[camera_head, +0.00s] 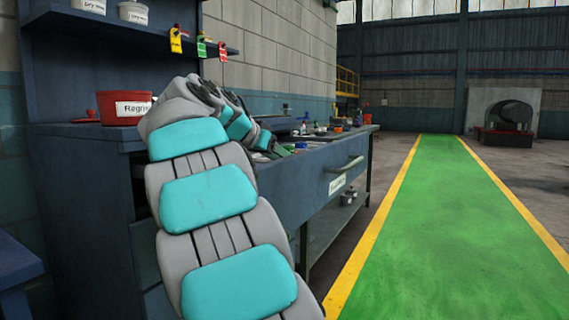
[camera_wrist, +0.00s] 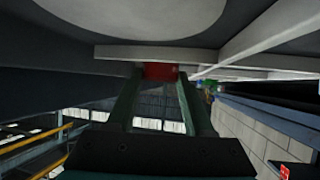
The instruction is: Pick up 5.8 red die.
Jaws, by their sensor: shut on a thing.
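My gripper (camera_wrist: 160,82) shows in the wrist view, its two dark fingers closed on a small red block. This block, which looks like the red die (camera_wrist: 160,70), sits between the fingertips. Its face markings are too dark and small to read. Pale ledges and a dark surface lie just beyond it, and I cannot tell whether the die touches them. In the head view my grey and turquoise arm reaches over the blue workbench (camera_head: 307,190). The die and fingertips cannot be made out there.
A red labelled bin (camera_head: 124,107) stands on the bench left of my arm. A shelf (camera_head: 130,35) with white tubs and hanging tags is above it. Several small items crowd the bench's far end. A green floor lane (camera_head: 440,220) to the right is clear.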

